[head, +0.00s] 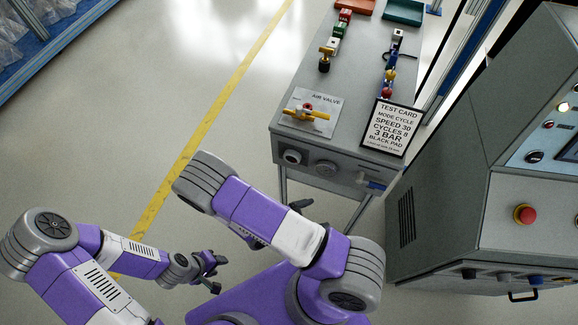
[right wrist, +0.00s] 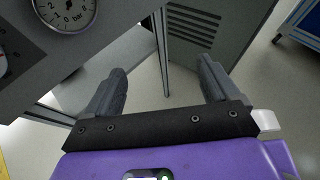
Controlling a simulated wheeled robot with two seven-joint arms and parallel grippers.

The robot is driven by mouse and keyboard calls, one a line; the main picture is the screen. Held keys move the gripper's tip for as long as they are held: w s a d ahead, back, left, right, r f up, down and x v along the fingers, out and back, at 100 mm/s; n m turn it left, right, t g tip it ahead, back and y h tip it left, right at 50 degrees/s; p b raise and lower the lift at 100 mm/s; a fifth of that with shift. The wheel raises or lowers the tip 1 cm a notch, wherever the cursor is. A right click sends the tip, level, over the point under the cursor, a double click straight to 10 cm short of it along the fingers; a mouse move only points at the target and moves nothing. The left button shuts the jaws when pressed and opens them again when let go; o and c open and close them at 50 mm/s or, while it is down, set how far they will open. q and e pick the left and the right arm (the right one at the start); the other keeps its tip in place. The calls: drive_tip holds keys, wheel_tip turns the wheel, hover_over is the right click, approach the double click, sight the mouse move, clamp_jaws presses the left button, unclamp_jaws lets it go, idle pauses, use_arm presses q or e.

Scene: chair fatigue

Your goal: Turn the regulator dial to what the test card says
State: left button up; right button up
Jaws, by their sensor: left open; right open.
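The test card (head: 392,128) stands at the front right of the grey bench top and reads mode cycle, speed 30, cycles 8, 3 bar, black pad. On the bench's front face are a round dark knob (head: 292,157) and a round gauge (head: 325,168). The gauge also shows in the right wrist view (right wrist: 68,12), marked in bar; its needle reading is unclear. My right gripper (right wrist: 162,82) is open and empty, below the gauge and apart from it; my arm mostly hides it in the head view. My left gripper (head: 212,273) is open and empty over the floor.
A yellow-handled air valve (head: 306,113) sits on the bench top (head: 350,75) behind the knob. A grey console (head: 440,205) with a red button (head: 525,214) stands at right. Blue shelving (head: 60,45) is at far left. The floor between is clear.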

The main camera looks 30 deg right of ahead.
drive_tip(key=w+r+n+t+h, duration=0.1)
drive_tip(key=w+r+n+t, duration=0.1)
drive_tip(key=w+n+t, duration=0.25)
drive_tip(key=n+t+b, duration=0.1)
drive_tip(key=n+t, duration=0.5)
drive_tip(key=t, duration=0.2)
approach(291, 159)
drive_tip(key=shift+m+y, duration=0.25)
drive_tip(key=shift+y, duration=0.05)
drive_tip(key=b+x, duration=0.2)
drive_tip(key=x, duration=0.6)
drive_tip(key=shift+d+r, duration=0.15)
